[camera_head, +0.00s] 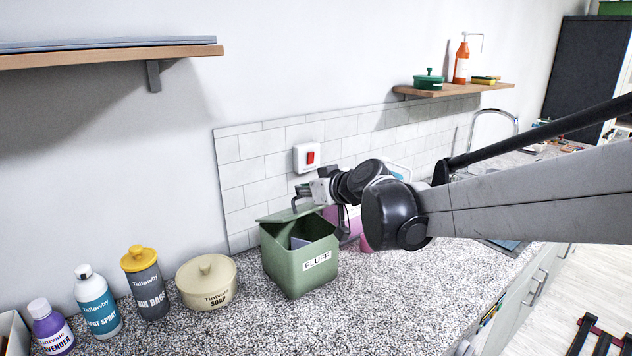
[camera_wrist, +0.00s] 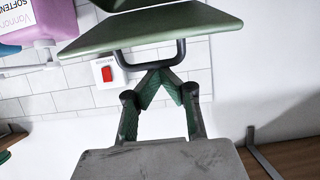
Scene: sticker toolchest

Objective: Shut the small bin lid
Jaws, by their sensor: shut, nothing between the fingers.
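The small green bin (camera_head: 300,262), labelled FLUFF, stands on the speckled counter. Its green lid (camera_head: 284,214) is partly open and tilted above the dark opening, with something greyish inside. The lid's underside or top shows large in the wrist view (camera_wrist: 150,30), with a dark bar handle (camera_wrist: 150,57) on it. My gripper (camera_wrist: 160,78) is shut and empty, its fingertips close to the handle. I cannot tell whether they touch. In the head view my gripper (camera_head: 312,190) is just above the lid, partly hidden by its own wrist.
A cream soap tub (camera_head: 207,285), a grey bottle with yellow cap (camera_head: 146,284) and a blue spray bottle (camera_head: 97,305) stand left of the bin. A pink softener bottle (camera_wrist: 28,22) is close beside the bin. A red switch (camera_head: 309,157) is on the wall behind. The counter's front is clear.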

